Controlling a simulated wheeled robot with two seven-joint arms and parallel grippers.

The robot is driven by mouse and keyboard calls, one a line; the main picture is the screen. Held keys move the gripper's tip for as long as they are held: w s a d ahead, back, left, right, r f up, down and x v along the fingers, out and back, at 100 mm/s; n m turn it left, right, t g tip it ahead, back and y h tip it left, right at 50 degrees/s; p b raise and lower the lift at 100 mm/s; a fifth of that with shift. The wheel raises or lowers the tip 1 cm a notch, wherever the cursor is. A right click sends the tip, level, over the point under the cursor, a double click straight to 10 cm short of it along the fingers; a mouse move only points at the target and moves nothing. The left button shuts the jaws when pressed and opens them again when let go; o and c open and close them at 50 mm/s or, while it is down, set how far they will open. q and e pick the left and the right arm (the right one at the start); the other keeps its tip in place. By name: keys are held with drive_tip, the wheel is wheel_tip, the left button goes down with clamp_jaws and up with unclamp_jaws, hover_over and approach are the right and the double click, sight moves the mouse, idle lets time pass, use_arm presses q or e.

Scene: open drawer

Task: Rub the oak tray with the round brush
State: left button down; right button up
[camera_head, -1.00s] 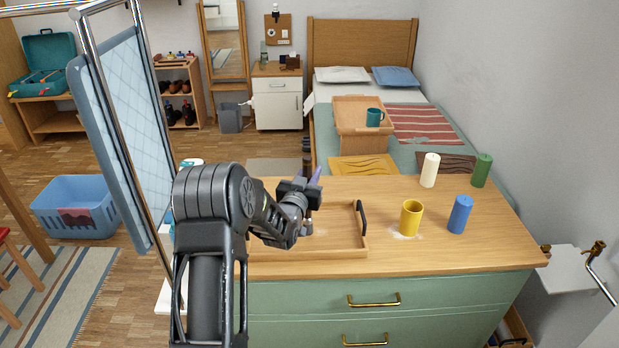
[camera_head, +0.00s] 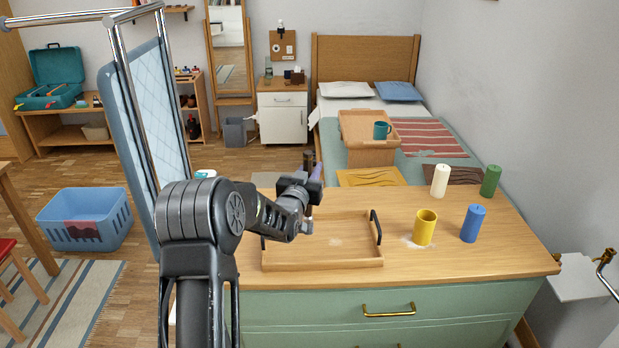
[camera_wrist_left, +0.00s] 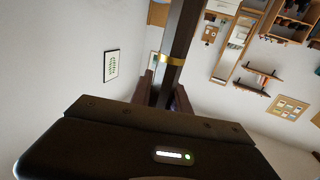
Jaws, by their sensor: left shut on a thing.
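The oak tray (camera_head: 322,266) is a shallow light-wood tray with dark handles on its two ends, lying on the green dresser's wooden top. A pale smudge (camera_head: 335,242) shows on its floor. My left gripper (camera_head: 308,190) is over the tray's back left part, shut on the round brush (camera_head: 307,227). The brush is roughly upright, with its greyish head low and its dark handle up. In the left wrist view the brown handle with a brass band (camera_wrist_left: 176,61) stands between the fingers (camera_wrist_left: 163,92). Whether the brush head touches the tray cannot be told. My right gripper is not in view.
On the dresser top, right of the tray, stand a yellow cup (camera_head: 425,229) with pale powder at its base, a blue candle (camera_head: 473,224), a white candle (camera_head: 440,181) and a green candle (camera_head: 490,181). A chrome-framed screen (camera_head: 150,120) stands left.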

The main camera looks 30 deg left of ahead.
use_arm(q)
wheel_tip(320, 180, up, 4)
drive_tip(key=shift+d+f+p, duration=0.1)
drive_tip(key=shift+f+p, duration=0.15)
drive_tip(key=shift+p, duration=0.05)
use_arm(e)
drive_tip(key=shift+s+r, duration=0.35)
